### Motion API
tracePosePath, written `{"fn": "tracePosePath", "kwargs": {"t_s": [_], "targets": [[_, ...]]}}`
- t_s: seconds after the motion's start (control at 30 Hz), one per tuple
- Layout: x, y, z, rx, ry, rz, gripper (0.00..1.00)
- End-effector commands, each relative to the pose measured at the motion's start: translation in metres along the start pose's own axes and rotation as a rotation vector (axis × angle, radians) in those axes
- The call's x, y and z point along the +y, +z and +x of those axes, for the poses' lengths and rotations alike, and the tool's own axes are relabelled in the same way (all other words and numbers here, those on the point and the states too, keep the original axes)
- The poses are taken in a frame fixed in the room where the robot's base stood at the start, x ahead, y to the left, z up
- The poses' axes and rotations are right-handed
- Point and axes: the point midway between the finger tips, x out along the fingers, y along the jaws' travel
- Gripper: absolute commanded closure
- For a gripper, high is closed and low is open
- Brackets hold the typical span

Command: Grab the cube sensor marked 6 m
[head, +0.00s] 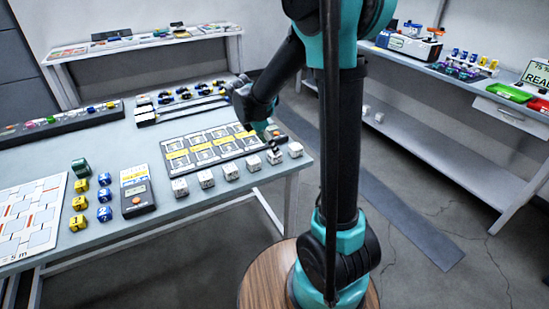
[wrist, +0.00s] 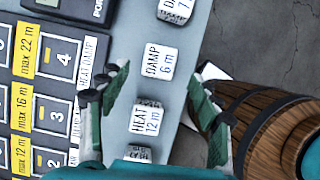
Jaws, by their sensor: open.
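The white cube marked DAMP 6 m (wrist: 160,62) sits upright on the grey table in the wrist view, just above the middle. My gripper (wrist: 158,82) is open, with one finger on each side of the cube row and nothing held. The cube marked HEAT 12 m (wrist: 147,117) lies lower between the fingers, closer to the palm. In the head view my gripper (head: 270,142) hangs over the right part of the table, near the cube row (head: 206,179). The cube markings are too small to read there.
A slotted board (head: 209,148) with yellow labels lies behind the cubes. Another cube (wrist: 175,9) stands above the 6 m cube in the wrist view, and one (wrist: 138,152) is partly hidden below. A handheld meter (head: 137,197) lies left of the row. The table's edge runs close beside the cubes.

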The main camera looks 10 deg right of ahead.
Motion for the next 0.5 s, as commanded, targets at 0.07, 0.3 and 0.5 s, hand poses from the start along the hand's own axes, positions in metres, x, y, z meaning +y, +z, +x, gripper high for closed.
{"fn": "tracePosePath", "kwargs": {"t_s": [0.07,0.3,0.5], "targets": [[0.000,0.000,0.007,0.000,0.000,0.001,0.36],[0.001,0.001,0.026,0.000,0.000,0.002,0.36],[0.002,0.002,0.053,0.000,0.001,0.002,0.36]]}}
